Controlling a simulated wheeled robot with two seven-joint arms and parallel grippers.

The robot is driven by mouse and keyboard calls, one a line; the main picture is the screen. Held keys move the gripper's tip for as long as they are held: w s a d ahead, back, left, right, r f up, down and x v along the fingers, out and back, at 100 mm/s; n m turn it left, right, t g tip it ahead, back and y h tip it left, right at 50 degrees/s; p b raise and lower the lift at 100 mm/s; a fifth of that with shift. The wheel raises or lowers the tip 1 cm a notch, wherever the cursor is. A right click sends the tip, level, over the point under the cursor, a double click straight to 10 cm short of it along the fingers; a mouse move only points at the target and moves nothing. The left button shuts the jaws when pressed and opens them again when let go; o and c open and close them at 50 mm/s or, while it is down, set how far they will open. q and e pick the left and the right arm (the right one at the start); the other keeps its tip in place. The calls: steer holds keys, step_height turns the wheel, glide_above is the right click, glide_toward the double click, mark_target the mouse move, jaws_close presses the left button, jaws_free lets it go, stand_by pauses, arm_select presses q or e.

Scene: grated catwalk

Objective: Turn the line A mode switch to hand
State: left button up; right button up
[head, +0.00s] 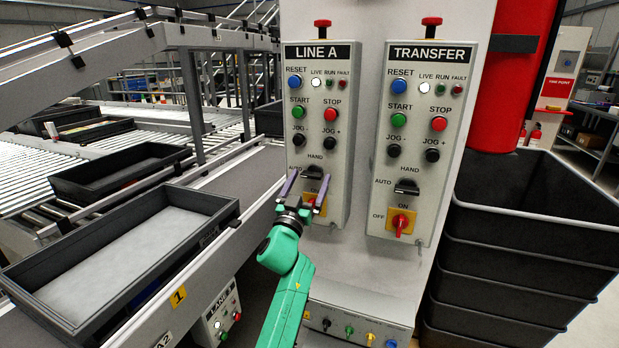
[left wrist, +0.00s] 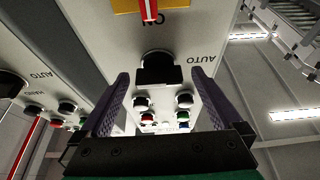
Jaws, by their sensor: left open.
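The LINE A panel (head: 337,112) stands upright on a pale column. Its black mode switch (head: 313,172) sits between the HAND and AUTO labels and the yellow power switch plate (head: 314,201). My left gripper (head: 309,175) is open, with one purple finger on each side of the mode switch. In the left wrist view, which is upside down, the black switch knob (left wrist: 158,68) lies between the two open fingers (left wrist: 160,78), with a visible gap on both sides. I cannot tell which label the knob points to. My right gripper is not in view.
The similar TRANSFER panel (head: 416,118) with its own mode switch (head: 407,187) is close on the right. Stacked black crates (head: 535,240) stand at the far right. A conveyor with a dark tray (head: 215,203) is on the left.

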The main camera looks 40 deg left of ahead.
arm_select(q)
steer(key=shift+w+r, duration=0.1)
steer(key=shift+r, duration=0.1)
steer(key=c, duration=1.3)
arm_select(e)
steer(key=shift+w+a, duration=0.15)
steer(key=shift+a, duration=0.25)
